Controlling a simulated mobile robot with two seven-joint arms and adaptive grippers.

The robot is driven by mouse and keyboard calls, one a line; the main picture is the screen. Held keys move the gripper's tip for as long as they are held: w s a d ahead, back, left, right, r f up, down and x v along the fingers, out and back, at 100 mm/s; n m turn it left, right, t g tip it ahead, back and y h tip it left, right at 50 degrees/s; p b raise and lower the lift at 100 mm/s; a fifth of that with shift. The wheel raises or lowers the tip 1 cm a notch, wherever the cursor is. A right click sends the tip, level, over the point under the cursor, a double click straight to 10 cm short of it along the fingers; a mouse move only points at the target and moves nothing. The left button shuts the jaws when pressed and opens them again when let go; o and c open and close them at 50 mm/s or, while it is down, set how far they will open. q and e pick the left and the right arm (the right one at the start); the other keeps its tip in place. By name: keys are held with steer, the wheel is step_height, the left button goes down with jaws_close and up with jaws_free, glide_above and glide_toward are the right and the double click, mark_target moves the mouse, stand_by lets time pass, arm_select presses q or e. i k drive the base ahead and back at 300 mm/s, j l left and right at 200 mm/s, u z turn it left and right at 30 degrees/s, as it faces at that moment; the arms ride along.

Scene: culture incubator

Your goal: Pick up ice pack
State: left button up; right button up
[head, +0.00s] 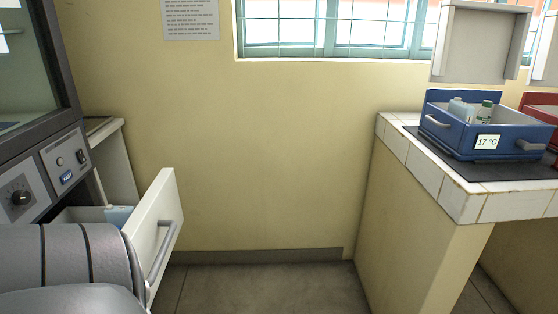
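A light blue object (119,215), which looks like an ice pack, lies inside an open white drawer (160,232) at the lower left. Only a small part of it shows between the drawer front and my grey arm, which hides much of the drawer. Neither of my grippers shows.
A grey incubator (62,160) with a knob and switches stands at the left above the drawer. A blue cooler box (470,138) reading 17 °C sits on a dark mat on the tiled counter (432,172) at the right, holding bottles. Its lid stands raised. The floor between is clear.

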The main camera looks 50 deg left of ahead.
mark_target(117, 215)
steer(key=u, duration=3)
